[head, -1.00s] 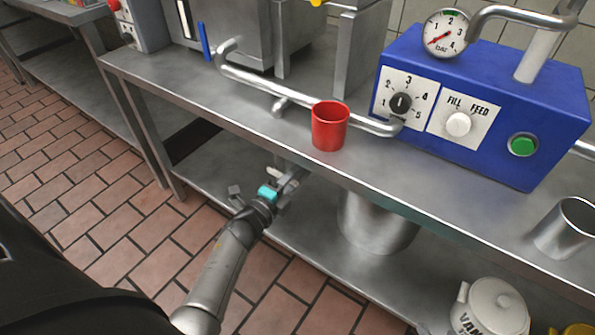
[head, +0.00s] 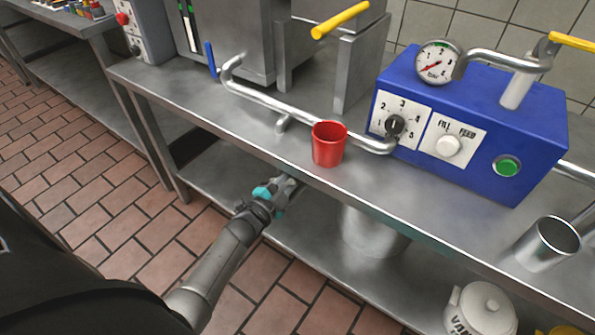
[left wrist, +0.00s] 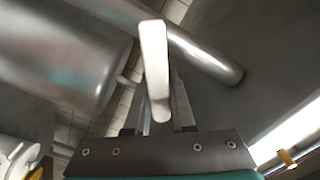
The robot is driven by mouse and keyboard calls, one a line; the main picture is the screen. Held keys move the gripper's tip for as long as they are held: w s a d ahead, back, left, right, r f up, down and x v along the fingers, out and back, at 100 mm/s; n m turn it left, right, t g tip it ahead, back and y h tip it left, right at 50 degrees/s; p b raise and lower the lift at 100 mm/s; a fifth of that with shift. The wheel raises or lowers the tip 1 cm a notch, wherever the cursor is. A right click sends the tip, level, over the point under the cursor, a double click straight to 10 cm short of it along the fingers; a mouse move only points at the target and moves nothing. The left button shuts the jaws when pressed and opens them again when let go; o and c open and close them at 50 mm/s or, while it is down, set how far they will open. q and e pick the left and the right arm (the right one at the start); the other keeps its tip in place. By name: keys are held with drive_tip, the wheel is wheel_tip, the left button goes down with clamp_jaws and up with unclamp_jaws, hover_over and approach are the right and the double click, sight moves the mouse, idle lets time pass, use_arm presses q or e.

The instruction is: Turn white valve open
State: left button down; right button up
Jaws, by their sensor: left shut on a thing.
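The white valve handle (left wrist: 155,70) shows large in the left wrist view as a flat white lever between my fingers. My left gripper (left wrist: 164,108) is shut on it. In the head view my left gripper (head: 288,186) reaches under the front edge of the steel table, and the handle cannot be made out there. The valve's body is hidden. My right gripper is in neither view.
A red cup (head: 329,145) stands near the table's front edge (head: 350,190), above my left gripper. A large steel pot (head: 372,232) stands on the lower shelf to its right. A blue machine (head: 480,125) and a metal cup (head: 548,243) stand further right.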

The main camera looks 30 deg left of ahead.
use_arm(q)
drive_tip(key=shift+w+a+r+n+p, duration=0.1)
drive_tip(key=shift+a+r+n+p, duration=0.45)
drive_tip(key=shift+n, duration=1.2)
drive_tip(key=shift+a+r+n+p, duration=0.3)
drive_tip(key=shift+a+n+p, duration=0.45)
drive_tip(key=shift+n, duration=0.95)
drive_tip(key=shift+w+a+r+n+p, duration=0.1)
drive_tip(key=shift+a+r+n+p, duration=0.35)
drive_tip(key=shift+a+n, duration=0.9)
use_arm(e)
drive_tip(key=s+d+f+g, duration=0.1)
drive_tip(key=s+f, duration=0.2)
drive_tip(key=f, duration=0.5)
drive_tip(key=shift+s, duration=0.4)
use_arm(q)
drive_tip(key=shift+d+f+n, duration=0.1)
drive_tip(key=shift+d+n, duration=0.3)
drive_tip(key=shift+n, duration=0.1)
drive_tip(key=c, duration=0.8)
unclamp_jaws()
drive_tip(key=shift+o, duration=0.2)
drive_tip(key=shift+s, duration=0.1)
